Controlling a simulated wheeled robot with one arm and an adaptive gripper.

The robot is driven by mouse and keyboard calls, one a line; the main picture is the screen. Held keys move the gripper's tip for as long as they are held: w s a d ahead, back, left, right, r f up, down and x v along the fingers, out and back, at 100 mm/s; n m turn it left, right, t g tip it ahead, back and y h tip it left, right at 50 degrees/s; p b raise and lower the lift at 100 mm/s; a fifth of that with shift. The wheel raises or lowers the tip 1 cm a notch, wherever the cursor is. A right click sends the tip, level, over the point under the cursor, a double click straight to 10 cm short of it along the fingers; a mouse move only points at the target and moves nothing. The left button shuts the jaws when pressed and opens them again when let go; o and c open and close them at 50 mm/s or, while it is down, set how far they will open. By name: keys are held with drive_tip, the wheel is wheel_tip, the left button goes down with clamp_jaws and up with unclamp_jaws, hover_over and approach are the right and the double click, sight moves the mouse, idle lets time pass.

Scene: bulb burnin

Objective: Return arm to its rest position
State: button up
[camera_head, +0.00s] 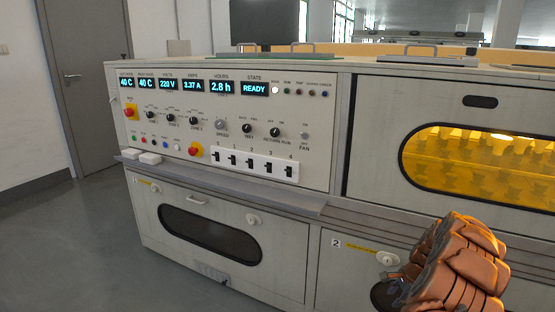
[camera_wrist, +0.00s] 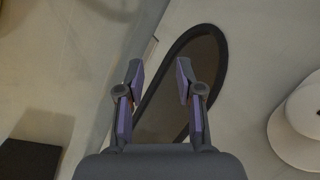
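My gripper (camera_wrist: 159,78) is open in the wrist view, its two fingers apart with nothing between them. Beyond the fingers are a pale panel and a dark oval window (camera_wrist: 205,55) with a black rim. In the head view my arm, in a brown padded cover, is at the lower right, in front of the machine's lower doors. The gripper's fingers are not clear there.
The burn-in machine's control panel (camera_head: 225,130) fills the middle; its state display reads READY. A ledge (camera_head: 230,188) runs below it. A yellow-lit window (camera_head: 480,165) is at right. A round pale knob (camera_wrist: 298,125) is right of the gripper. Floor (camera_head: 60,240) is clear at left.

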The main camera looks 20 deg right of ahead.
drive_tip(key=w+a+r+n+y+p, duration=0.1)
drive_tip(key=a+r+n+p, duration=0.45)
drive_tip(key=a+r, duration=1.15)
drive_tip(key=s+a+r+n+g+p, duration=0.1)
drive_tip(key=s+a+r+n+p, duration=0.2)
drive_tip(key=a+r, duration=0.4)
drive_tip(key=s+a+r+n+g+p, duration=0.1)
drive_tip(key=s+a+r+n+p, duration=0.2)
drive_tip(key=r, duration=0.6)
drive_tip(key=s+a+r+n+g+p, duration=0.1)
drive_tip(key=s+a+r+n+p, duration=0.3)
drive_tip(key=s+a+r+p, duration=0.7)
drive_tip(key=s+r+n+p, duration=0.1)
drive_tip(key=s+r+p, duration=0.1)
drive_tip(key=s, duration=0.4)
drive_tip(key=s+r+n+g+h+p, duration=0.1)
drive_tip(key=s+r+n+p, duration=0.1)
drive_tip(key=s+r, duration=0.3)
drive_tip(key=s+r+n+h+p, duration=0.1)
drive_tip(key=s+r, duration=0.3)
drive_tip(key=s, duration=0.5)
drive_tip(key=shift+g+p, duration=0.4)
drive_tip(key=shift+p, duration=0.35)
drive_tip(key=shift+a+n, duration=0.1)
drive_tip(key=shift+n, duration=0.15)
